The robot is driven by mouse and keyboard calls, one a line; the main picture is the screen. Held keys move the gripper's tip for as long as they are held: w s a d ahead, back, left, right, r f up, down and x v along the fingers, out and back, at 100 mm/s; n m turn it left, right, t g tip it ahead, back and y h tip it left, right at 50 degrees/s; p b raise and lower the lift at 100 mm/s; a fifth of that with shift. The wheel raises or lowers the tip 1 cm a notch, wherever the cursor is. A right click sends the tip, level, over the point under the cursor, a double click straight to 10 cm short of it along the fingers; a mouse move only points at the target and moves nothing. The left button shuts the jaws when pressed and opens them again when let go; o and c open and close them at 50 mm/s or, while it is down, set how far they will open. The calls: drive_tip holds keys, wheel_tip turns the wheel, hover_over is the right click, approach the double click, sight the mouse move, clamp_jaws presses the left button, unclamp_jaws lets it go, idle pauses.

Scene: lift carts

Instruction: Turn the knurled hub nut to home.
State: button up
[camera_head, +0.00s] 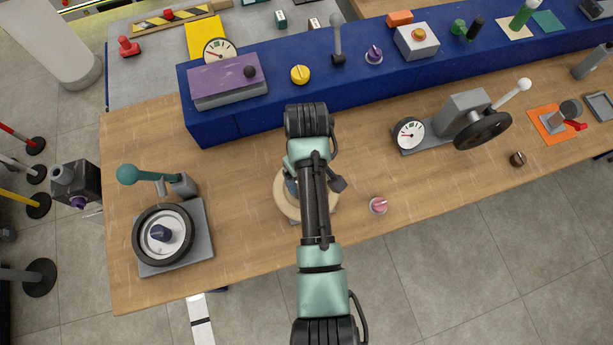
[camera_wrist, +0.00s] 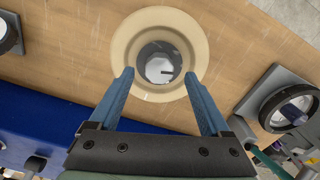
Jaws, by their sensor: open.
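A round cream disc (camera_wrist: 122,42) lies on the wooden bench, and the dark grey hub nut (camera_wrist: 143,64) stands at its middle. In the head view the cream disc (camera_head: 284,206) shows only in part, as my arm hides the nut.
A dial gauge (camera_head: 409,134) is farther right. The raised blue shelf (camera_head: 300,118) runs behind. Bare wood lies between these things.

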drive_tip(key=shift+f, duration=1.25)
clamp_jaws()
